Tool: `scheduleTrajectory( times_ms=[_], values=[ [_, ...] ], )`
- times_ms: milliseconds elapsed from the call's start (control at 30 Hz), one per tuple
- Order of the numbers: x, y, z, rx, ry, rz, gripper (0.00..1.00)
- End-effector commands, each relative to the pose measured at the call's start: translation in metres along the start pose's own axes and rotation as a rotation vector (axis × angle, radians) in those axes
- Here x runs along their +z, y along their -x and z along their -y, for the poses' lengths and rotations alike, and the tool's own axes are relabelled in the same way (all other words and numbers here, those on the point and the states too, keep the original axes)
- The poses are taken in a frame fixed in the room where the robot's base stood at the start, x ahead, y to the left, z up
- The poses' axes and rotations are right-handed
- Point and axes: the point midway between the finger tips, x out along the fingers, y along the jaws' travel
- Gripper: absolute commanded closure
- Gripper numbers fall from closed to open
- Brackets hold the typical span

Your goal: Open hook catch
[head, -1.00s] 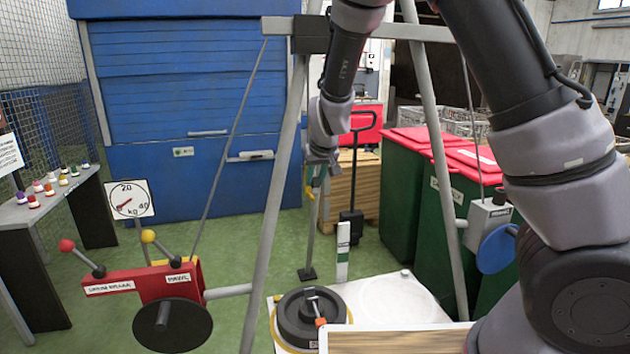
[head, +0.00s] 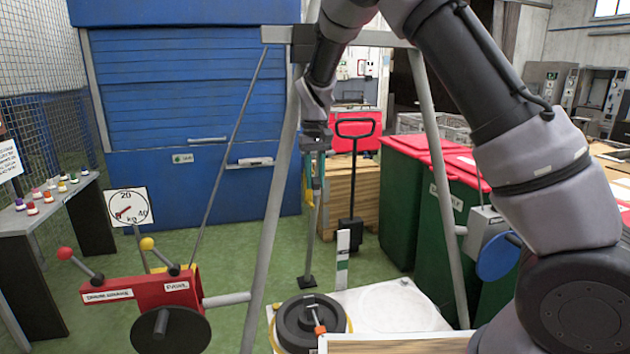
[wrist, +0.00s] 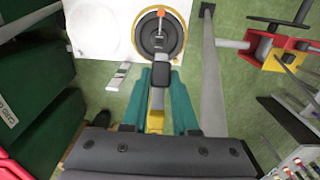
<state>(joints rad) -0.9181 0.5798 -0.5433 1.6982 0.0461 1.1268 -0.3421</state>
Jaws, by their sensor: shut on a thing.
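My gripper (head: 314,172) points down near the middle of the head view. A dark round weight (head: 293,318) with an orange-tipped lever (head: 319,329) sits beyond the foot in the wrist view. No part can be clearly made out as the hook catch.
A grey frame (head: 270,215) stands close by. A red lever unit (head: 140,292) is at the left, and a blue disc (head: 497,256) at the right. Green bins (head: 408,205) and a pallet jack (head: 354,185) stand behind.

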Motion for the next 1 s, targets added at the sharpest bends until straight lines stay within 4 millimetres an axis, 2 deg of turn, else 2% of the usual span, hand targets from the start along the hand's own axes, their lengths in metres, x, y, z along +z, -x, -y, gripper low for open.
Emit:
scheduleTrajectory(
  times_ms=[433, 467, 500, 533, 1000],
  values=[
    [-0.0004, 0.0005, -0.0002, 0.0, 0.001, 0.009, 1.0],
    [-0.0004, 0.0005, -0.0002, 0.0, 0.001, 0.009, 0.69],
    [-0.0003, 0.0004, -0.0002, 0.0, 0.001, 0.009, 0.54],
    [-0.0003, 0.0004, -0.0002, 0.0, 0.001, 0.009, 0.43],
    [0.0009, -0.0011, 0.0005, 0.001, 0.002, -0.023, 0.43]
  ],
)
